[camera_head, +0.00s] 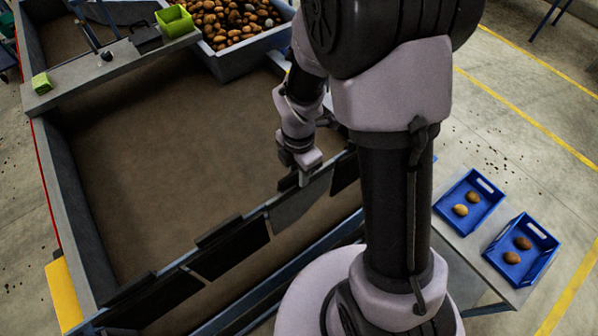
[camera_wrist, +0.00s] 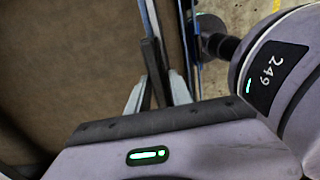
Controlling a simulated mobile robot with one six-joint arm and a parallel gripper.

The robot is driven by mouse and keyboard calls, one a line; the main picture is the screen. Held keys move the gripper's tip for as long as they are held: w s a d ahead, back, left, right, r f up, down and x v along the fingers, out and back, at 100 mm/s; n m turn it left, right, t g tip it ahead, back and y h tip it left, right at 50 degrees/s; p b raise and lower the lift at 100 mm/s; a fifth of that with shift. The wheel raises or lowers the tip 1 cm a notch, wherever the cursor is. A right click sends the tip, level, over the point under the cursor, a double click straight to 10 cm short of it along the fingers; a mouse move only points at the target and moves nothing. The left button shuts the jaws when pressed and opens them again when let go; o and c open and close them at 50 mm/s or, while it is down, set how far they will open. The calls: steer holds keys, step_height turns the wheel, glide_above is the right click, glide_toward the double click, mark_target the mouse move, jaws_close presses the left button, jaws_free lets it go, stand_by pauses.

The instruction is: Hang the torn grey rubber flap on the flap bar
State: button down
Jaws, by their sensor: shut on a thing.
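The grey rubber flap (camera_head: 298,206) is at the flap bar (camera_head: 180,262), in line between black flaps. My gripper (camera_head: 304,177) is at its upper edge and is shut on it. In the wrist view my gripper's two fingers (camera_wrist: 157,98) close on a dark upright strip (camera_wrist: 151,62), seen edge-on, which looks like the flap's top. Whether the flap's top is seated on the bar or only held against it I cannot tell. The tear is not clear to see.
Black flaps (camera_head: 233,249) hang along the bar. Behind it lies a wide brown bed (camera_head: 170,140). A potato-filled bin (camera_head: 225,62), a green box (camera_head: 175,21) and a green block (camera_head: 42,83) are at the back. Blue trays (camera_head: 470,202) with potatoes stand at right, beyond my arm.

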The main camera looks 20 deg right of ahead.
steer(key=shift+w+r+p, duration=0.1)
steer(key=shift+r+p, duration=0.7)
steer(key=shift+r, duration=0.4)
steer(key=s+d+b, duration=0.1)
steer(key=s+d, duration=0.2)
steer(key=s, duration=0.6)
steer(key=shift+s, duration=0.3)
